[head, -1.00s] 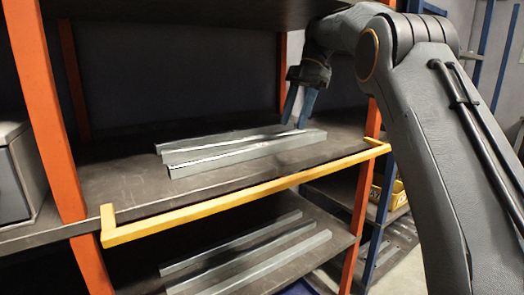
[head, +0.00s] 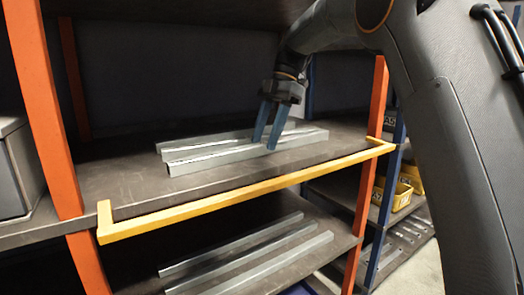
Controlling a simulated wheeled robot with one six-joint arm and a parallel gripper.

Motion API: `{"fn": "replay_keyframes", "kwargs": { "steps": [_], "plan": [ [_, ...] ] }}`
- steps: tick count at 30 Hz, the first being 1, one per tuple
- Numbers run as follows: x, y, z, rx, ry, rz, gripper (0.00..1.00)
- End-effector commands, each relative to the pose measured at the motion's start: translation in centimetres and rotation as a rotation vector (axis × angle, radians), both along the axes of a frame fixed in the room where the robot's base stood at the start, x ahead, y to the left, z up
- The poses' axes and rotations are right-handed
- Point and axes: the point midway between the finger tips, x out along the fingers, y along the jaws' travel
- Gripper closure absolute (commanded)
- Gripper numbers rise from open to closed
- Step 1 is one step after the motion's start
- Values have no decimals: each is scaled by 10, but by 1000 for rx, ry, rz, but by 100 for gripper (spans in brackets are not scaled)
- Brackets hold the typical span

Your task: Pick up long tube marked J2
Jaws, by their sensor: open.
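Long galvanized metal tubes lie side by side on the middle shelf (head: 125,190) in the head view. The front tube (head: 205,162) is nearest the shelf's front edge, and others (head: 190,142) lie close behind it. I cannot read a J2 mark on any of them. My gripper (head: 263,146) points down with two blue fingers, open and empty. Its fingertips are at the front tube, right of its middle. I cannot tell whether they touch it or straddle it.
A yellow rail (head: 240,192) runs along the middle shelf's front edge between orange posts (head: 366,165). More metal tubes (head: 262,262) lie on the lower shelf. A grey box (head: 22,170) stands at the left. Yellow bins (head: 398,195) are at the right.

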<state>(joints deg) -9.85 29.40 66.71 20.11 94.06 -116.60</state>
Motion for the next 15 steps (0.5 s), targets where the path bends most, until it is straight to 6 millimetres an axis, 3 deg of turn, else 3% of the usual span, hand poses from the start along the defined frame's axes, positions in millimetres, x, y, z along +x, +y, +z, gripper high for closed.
{"fn": "replay_keyframes", "kwargs": {
  "steps": [9,15],
  "plan": [
    [-1,1,-5,0,-1,0,56],
    [-1,1,-5,0,-1,0,90]
  ]
}}
